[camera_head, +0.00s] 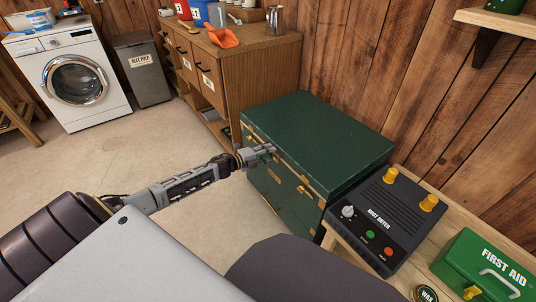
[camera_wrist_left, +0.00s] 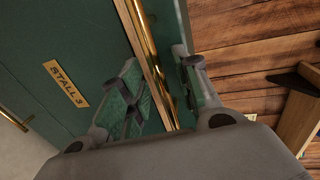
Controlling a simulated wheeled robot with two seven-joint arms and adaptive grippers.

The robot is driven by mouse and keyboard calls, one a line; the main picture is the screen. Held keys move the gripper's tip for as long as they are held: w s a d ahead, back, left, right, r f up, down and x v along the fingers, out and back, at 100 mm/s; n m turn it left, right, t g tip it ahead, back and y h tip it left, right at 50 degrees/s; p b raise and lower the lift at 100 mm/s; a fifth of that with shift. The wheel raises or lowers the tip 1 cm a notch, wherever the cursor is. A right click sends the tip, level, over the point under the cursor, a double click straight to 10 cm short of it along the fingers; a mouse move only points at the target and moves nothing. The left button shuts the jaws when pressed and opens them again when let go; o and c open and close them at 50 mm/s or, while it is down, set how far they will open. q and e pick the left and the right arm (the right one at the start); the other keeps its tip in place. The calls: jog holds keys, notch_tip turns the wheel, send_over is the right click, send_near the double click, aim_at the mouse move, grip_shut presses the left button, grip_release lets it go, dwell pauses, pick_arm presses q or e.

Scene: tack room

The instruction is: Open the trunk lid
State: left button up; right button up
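The dark green trunk (camera_head: 330,140) stands against the wood wall, with brass trim along its front edge and brass fittings on its front. Its lid (camera_head: 315,130) looks closed. My left gripper (camera_head: 268,150) is at the lid's front edge. In the left wrist view, the left gripper (camera_wrist_left: 158,75) is open, with one finger in front of the green front face and the other across the brass edge strip (camera_wrist_left: 148,55). Whether either finger touches the lid, I cannot tell. A "STALL 3" plate (camera_wrist_left: 66,84) is on the front face. My right gripper is not in view.
A bench right of the trunk holds a black boot dryer (camera_head: 385,220), a green first aid box (camera_head: 485,270) and a wax tin (camera_head: 425,293). A wooden cabinet (camera_head: 255,70) stands behind-left of the trunk. A shelf (camera_head: 505,22) is on the wall.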

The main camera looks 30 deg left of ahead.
pick_arm(q)
jog(key=shift+w, duration=0.2)
grip_shut()
dwell(0.4)
